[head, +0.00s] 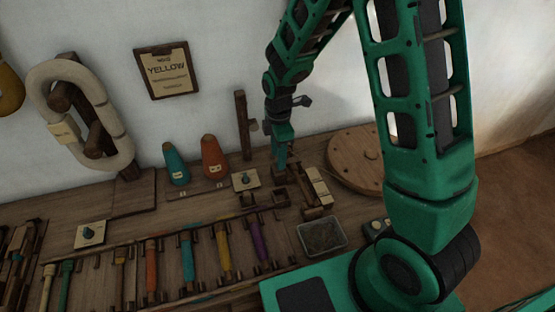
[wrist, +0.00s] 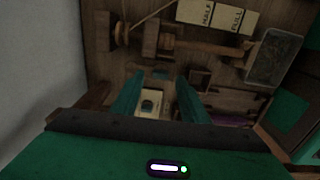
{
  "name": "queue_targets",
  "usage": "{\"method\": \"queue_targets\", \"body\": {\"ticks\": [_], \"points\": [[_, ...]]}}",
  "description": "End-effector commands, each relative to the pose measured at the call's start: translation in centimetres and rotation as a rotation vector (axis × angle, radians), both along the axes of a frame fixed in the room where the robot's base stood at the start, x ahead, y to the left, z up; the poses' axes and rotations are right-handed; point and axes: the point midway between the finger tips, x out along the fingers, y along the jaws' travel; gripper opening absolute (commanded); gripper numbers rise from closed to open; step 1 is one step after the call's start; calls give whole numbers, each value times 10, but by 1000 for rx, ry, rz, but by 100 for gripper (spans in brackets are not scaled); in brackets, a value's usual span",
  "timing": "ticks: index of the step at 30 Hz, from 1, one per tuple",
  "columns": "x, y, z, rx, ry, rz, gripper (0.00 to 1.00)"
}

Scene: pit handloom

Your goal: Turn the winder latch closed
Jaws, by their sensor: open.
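A cream plate with a small dark knob (head: 245,181), which looks like the winder latch, lies on the wooden bench. I cannot read how far its knob is turned. It also shows between my fingers in the wrist view (wrist: 150,103), partly hidden at its lower edge. My gripper (head: 281,172) points down over the bench, to the right of this plate in the head view. In the wrist view my gripper (wrist: 163,80) has its two green fingers apart, with nothing held between them. The wooden winder with its spindle (wrist: 205,47) lies beyond the fingertips.
A second knobbed plate (head: 90,234) is at the left. Teal (head: 176,165) and orange (head: 214,158) cones stand behind the bench's row of coloured bobbins (head: 224,250). A grey tray (head: 321,236) and round wooden disc (head: 354,158) are at the right. Cards reading HALF and FULL (wrist: 235,20) lie near the winder.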

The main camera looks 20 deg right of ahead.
Motion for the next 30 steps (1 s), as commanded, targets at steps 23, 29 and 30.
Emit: {"method": "queue_targets", "body": {"ticks": [23,29,30], "points": [[0,0,-26,0,-1,-1,0],[1,0,-25,0,-2,-7,0],[1,0,-25,0,-2,-12,0]]}}
